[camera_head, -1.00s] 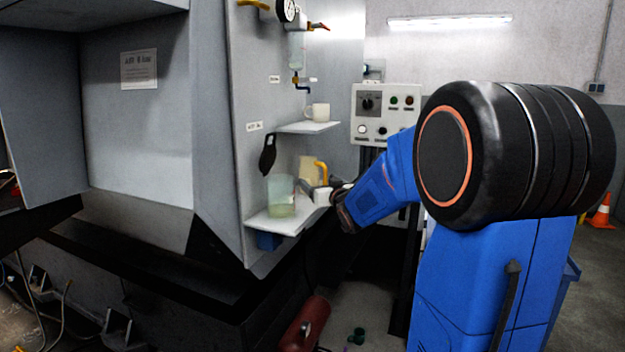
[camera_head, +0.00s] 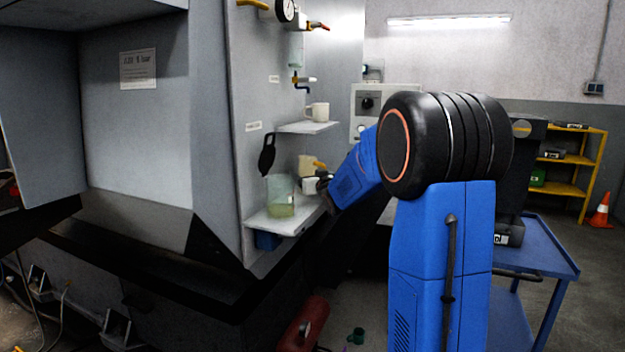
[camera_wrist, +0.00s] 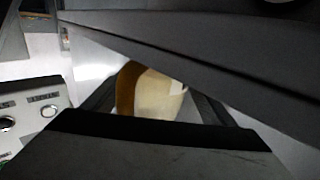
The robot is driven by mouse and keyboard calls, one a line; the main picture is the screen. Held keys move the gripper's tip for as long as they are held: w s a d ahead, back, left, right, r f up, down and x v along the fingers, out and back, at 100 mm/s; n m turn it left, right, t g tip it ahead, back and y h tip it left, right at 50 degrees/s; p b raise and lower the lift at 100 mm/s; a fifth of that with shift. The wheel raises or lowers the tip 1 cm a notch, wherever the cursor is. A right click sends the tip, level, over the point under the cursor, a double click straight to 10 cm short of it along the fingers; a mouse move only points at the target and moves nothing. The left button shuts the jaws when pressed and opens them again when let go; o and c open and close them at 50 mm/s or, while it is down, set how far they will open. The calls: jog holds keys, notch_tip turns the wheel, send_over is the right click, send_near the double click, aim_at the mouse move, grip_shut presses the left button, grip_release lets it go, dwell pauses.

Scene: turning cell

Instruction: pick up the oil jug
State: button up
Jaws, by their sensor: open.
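I take the cream jug with a yellow handle (camera_head: 306,163) to be the oil jug. It stands at the back of the lower wall shelf (camera_head: 262,221), behind a clear beaker (camera_head: 281,198) with pale yellow-green liquid. My gripper (camera_head: 314,185) is open beside and in front of the jug, hiding its lower part. In the wrist view the cream jug (camera_wrist: 158,97) shows in the gap between dark gripper parts, its ochre handle to the left. My gripper (camera_wrist: 165,100) covers the jug's edges there. I cannot tell whether it touches the jug.
A white mug (camera_head: 317,112) stands on the upper shelf (camera_head: 306,128) above. A dark paddle-shaped thing (camera_head: 267,155) hangs on the wall left of the beaker. A control panel (camera_head: 366,103) is behind my arm. A red cylinder (camera_head: 303,325) lies on the floor below.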

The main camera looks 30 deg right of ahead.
jog(key=shift+w, duration=0.1)
jog(key=c, duration=1.3)
jog(key=shift+r, duration=0.15)
